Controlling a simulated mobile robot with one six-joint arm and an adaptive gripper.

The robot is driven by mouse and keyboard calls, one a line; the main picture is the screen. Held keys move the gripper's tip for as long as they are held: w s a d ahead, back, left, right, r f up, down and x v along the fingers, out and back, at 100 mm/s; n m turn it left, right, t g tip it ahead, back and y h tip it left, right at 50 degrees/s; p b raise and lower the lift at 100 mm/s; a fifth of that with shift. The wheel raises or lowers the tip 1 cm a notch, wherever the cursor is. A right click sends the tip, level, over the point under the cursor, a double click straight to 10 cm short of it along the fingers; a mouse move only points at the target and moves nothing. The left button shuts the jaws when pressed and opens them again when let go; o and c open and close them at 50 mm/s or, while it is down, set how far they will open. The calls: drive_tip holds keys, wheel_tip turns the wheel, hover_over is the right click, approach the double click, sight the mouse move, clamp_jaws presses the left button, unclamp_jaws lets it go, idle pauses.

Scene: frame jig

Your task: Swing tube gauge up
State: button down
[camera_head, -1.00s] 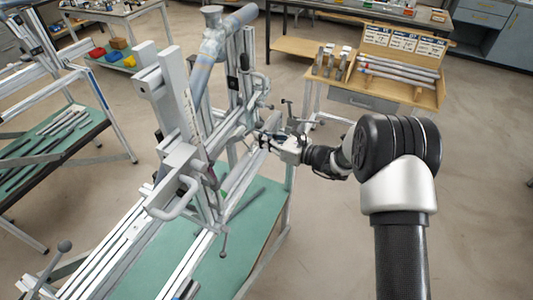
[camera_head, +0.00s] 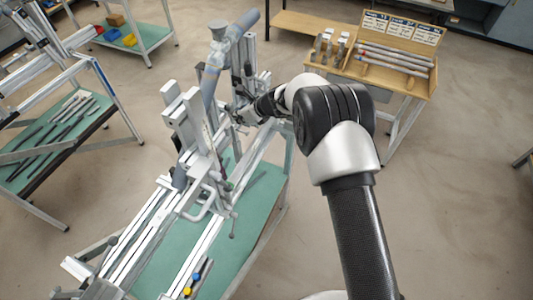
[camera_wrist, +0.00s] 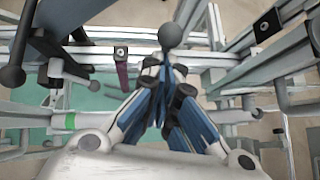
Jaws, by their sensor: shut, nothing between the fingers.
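The frame jig (camera_head: 165,225) stands on a green-topped bench, with aluminium rails and upright posts. A grey-blue tube (camera_head: 210,85) rises between its posts. I cannot tell for sure which part is the tube gauge. My gripper (camera_head: 243,117) is at the jig's far right side, beside the rear posts. In the wrist view its blue-sided fingers (camera_wrist: 165,68) are together and empty. A dark ball knob (camera_wrist: 171,36) shows just beyond the fingertips; I cannot tell whether they touch it. The knob's lower part is hidden by the fingers.
Rails and clamps crowd both sides of my gripper; another dark knob (camera_wrist: 12,77) is at the left of the wrist view. A wooden tool stand (camera_head: 375,75) is behind on the right. Another bench (camera_head: 50,135) stands left. Floor at the right is clear.

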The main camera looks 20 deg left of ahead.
drive_tip(key=shift+a, duration=1.2)
drive_tip(key=shift+r, duration=0.1)
drive_tip(key=shift+w, duration=0.1)
